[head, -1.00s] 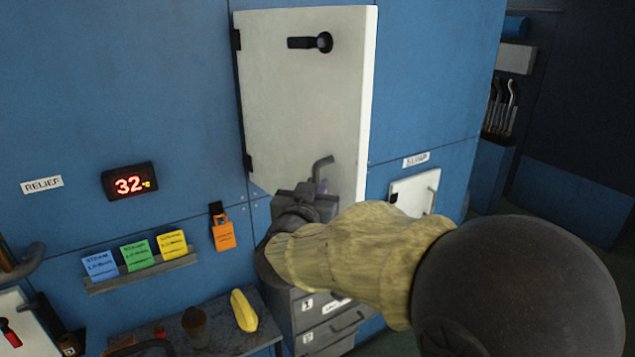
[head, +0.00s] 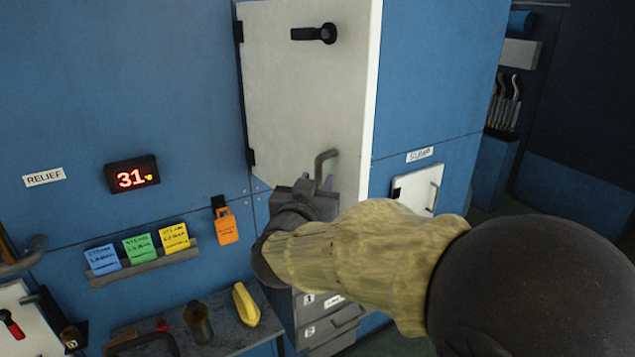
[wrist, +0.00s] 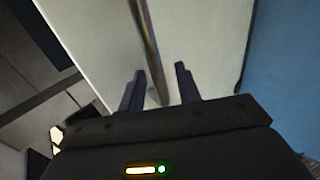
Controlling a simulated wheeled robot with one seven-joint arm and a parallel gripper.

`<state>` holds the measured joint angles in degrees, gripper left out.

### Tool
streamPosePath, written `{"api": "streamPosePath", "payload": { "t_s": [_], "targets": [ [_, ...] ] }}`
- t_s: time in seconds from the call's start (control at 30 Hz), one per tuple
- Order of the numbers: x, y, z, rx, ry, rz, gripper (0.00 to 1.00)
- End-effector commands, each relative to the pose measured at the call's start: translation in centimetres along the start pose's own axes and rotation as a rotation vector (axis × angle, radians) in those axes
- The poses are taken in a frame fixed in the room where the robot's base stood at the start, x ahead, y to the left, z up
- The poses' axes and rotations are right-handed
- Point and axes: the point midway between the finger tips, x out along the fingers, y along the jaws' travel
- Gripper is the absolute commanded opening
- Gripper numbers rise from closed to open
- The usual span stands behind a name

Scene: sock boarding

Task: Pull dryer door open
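The dryer door (head: 300,95) is a tall pale panel on the blue wall in the head view, with black hinges along its left edge. A bent grey handle (head: 325,158) sits low on it. My gripper (head: 318,182) is at this handle, in front of the door's lower part. In the wrist view the two dark fingers (wrist: 160,88) are apart, with the handle bar (wrist: 148,45) running between them and a gap visible, at least on the right. The fingers do not look closed on it. My arm hides the door's lower edge.
A black latch (head: 315,34) is at the door's top. A small white hatch (head: 415,188) is to the right. Grey drawers (head: 330,325) stand below my gripper. A bench (head: 225,335) with a yellow object (head: 245,305) is at lower left.

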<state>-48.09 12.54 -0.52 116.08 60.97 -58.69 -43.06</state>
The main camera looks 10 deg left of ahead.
Motion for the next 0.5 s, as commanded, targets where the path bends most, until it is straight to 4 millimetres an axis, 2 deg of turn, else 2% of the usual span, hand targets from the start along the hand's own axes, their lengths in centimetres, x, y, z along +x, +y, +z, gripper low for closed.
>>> {"api": "streamPosePath", "payload": {
  "t_s": [0.5],
  "targets": [
    [-10.2, 0.0, 0.2, 0.001, 0.003, -0.004, 0.33]
  ]
}}
